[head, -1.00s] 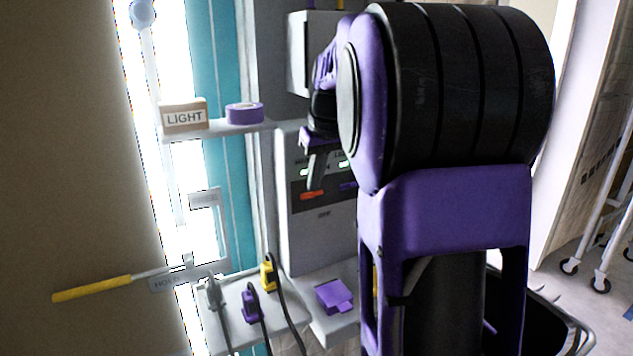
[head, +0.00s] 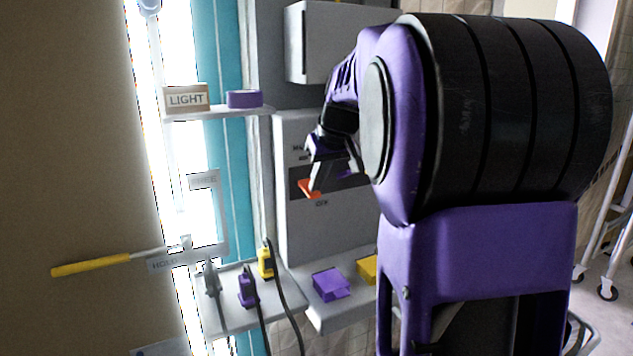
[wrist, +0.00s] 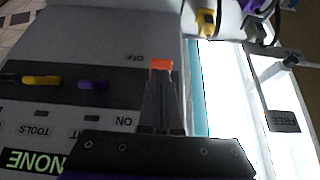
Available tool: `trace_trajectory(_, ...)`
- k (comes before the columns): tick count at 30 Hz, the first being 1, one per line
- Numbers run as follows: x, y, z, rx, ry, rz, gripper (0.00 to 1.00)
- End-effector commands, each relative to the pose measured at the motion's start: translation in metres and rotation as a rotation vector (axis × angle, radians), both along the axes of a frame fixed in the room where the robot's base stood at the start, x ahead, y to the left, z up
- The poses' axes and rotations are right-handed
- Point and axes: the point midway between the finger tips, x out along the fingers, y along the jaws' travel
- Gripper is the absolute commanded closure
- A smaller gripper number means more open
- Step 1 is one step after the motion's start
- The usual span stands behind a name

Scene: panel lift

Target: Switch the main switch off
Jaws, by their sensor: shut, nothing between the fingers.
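The grey switch panel (head: 340,225) stands on the wall in front of me. Its orange lever (head: 308,188) also shows in the wrist view (wrist: 161,64), beside the OFF mark and away from ON. My gripper (head: 316,182) is shut and empty. In the wrist view its fingertips (wrist: 160,78) are right at the orange lever and cover part of it; whether they touch it I cannot tell. A purple lever (wrist: 92,85) and a yellow lever (wrist: 42,80) sit on the same dark strip. The small indicators in the wrist view look dark.
A shelf (head: 220,112) holds a LIGHT box (head: 187,98) and purple tape (head: 244,99). Below are plugs with cables on a ledge (head: 225,315), and purple (head: 330,284) and yellow (head: 367,268) blocks. A yellow-handled rod (head: 92,265) sticks out left. A grey box (head: 335,45) hangs above the panel.

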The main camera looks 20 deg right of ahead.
Motion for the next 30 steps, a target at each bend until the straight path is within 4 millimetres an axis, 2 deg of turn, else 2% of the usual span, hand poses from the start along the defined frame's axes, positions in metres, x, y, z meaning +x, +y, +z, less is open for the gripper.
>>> trace_trajectory(30,0.014,0.001,0.008,0.000,-0.001,0.001,1.00)
